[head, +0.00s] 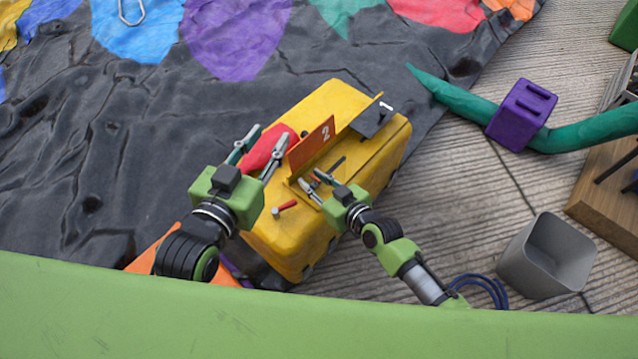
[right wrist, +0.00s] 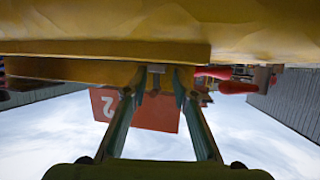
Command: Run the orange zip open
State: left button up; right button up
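The orange tag marked 2 (head: 311,146) stands up from a yellow rail on top of the yellow case (head: 325,100); in the right wrist view it also shows (right wrist: 150,112), upside down, beyond the fingers. A black tag marked 1 (head: 374,116) stands farther along the case. My left gripper (head: 268,134) is left of the orange tag, its fingers spread around a red piece (head: 268,150); whether they grip it is unclear. My right gripper (head: 312,181) is low by the near end of the rail, fingers apart. A small grey part (right wrist: 155,69) shows between its fingertips.
A red-handled tool (head: 285,207) lies on the case near the front. A grey bin (head: 547,255) and a purple block (head: 522,114) on a green tube (head: 460,100) are on the right. Dark fabric (head: 90,160) covers the left; a green edge (head: 300,320) crosses the front.

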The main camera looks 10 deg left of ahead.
jog(key=v, duration=1.2)
